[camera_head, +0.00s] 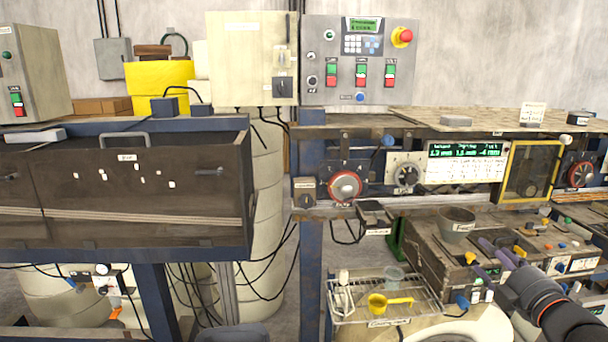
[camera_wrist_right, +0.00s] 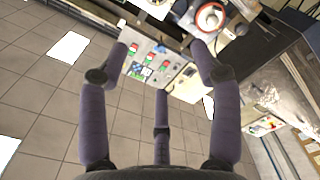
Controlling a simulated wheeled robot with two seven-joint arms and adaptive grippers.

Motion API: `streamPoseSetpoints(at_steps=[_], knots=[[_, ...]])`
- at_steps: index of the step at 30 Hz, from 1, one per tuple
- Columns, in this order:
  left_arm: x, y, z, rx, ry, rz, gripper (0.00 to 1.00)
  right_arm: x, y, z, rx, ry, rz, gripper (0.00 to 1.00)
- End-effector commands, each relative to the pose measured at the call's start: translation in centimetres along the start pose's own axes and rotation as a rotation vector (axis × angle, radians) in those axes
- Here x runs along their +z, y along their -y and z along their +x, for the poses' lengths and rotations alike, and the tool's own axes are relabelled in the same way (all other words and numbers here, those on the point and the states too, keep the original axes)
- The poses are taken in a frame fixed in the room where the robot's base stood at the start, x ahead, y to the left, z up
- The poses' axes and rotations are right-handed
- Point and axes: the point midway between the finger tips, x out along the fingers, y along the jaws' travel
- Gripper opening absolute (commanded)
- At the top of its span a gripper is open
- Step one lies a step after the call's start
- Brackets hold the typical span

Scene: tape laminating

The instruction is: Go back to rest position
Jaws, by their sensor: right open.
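My right gripper (camera_head: 497,252) is at the lower right of the head view, in front of the wooden crate (camera_head: 432,258). In the right wrist view my right gripper (camera_wrist_right: 160,62) has its purple fingers spread wide with nothing between them. Beyond the fingers are the tiled floor and a panel with coloured buttons (camera_wrist_right: 160,68). I cannot tell from the head view whether the fingers touch the crate. My left gripper is not in view.
A wire rack (camera_head: 350,308) with a yellow scoop (camera_head: 388,302) stands left of my right arm. A grey pot (camera_head: 456,224) stands near the gripper. The machine with a red dial (camera_head: 345,187) is behind. Tiled floor (camera_wrist_right: 60,100) is open at left in the wrist view.

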Motion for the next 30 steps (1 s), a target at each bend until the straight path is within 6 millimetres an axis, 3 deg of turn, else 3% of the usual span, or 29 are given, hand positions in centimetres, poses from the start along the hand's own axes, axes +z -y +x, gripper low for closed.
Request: streamPoseSetpoints(at_steps=[11, 17, 20, 24, 30], knots=[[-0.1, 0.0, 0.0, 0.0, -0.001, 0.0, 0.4, 1.9, 7.3, 3.2, -0.098, 0.034, 0.211, 0.64], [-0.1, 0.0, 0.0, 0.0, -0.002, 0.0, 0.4, 3.1, 14.1, 5.2, -0.188, 0.086, 0.392, 0.64], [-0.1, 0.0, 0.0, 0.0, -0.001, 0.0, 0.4, 3.8, 19.7, 6.1, -0.26, 0.136, 0.525, 0.64], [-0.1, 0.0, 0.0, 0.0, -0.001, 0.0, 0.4, 4.3, 28.5, 6.4, -0.373, 0.239, 0.721, 0.64], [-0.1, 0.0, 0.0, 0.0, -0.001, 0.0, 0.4, 4.2, 40.8, 4.3, -0.533, 0.43, 0.965, 0.64]])
